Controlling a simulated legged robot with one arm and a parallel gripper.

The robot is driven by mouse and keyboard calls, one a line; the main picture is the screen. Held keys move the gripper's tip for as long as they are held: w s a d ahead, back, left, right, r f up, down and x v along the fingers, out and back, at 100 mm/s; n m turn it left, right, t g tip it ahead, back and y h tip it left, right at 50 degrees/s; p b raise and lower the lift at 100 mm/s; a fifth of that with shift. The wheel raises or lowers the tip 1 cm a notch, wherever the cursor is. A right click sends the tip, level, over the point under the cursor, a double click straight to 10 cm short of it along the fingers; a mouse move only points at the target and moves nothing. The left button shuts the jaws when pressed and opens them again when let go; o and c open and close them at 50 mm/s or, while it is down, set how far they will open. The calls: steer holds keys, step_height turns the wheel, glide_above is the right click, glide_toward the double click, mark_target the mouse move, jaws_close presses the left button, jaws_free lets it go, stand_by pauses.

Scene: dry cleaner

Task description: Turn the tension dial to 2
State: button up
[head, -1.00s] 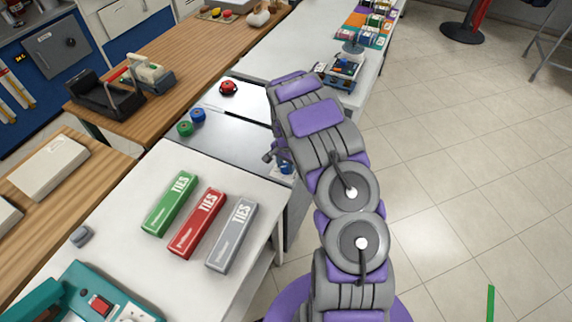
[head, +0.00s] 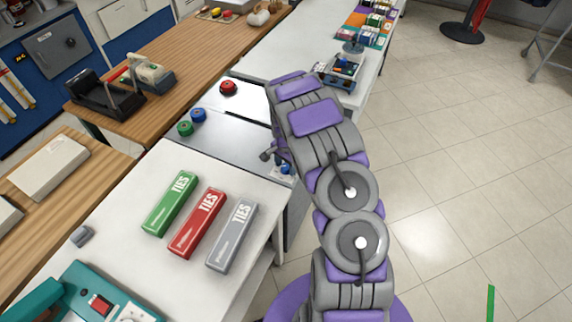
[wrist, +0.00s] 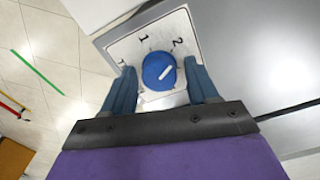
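The tension dial (wrist: 158,71) is a round blue knob with a white pointer line on a pale square plate (wrist: 120,42) in the wrist view. Numerals 1 and 2 show above the knob; another mark at the left is partly hidden. The pointer aims up and right, clockwise of the 2. My gripper (wrist: 160,67) is open, its two blue fingers on either side of the knob, with visible gaps.
A grey panel (head: 235,140) bears a red button (head: 228,88) and green (head: 185,128) and blue (head: 198,115) knobs. Green (head: 169,203), red (head: 197,222) and grey (head: 232,235) TIES boxes lie on the white counter (head: 120,215). Open tiled floor (head: 450,200) lies to the right.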

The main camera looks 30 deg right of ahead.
mark_target(286, 166)
steer(key=shift+o, duration=0.7)
steer(key=shift+r, duration=0.1)
steer(key=shift+r, duration=0.2)
step_height(286, 166, up, 17)
steer(key=p, duration=0.2)
steer(key=shift+f+p, duration=0.15)
steer(key=shift+p, duration=0.2)
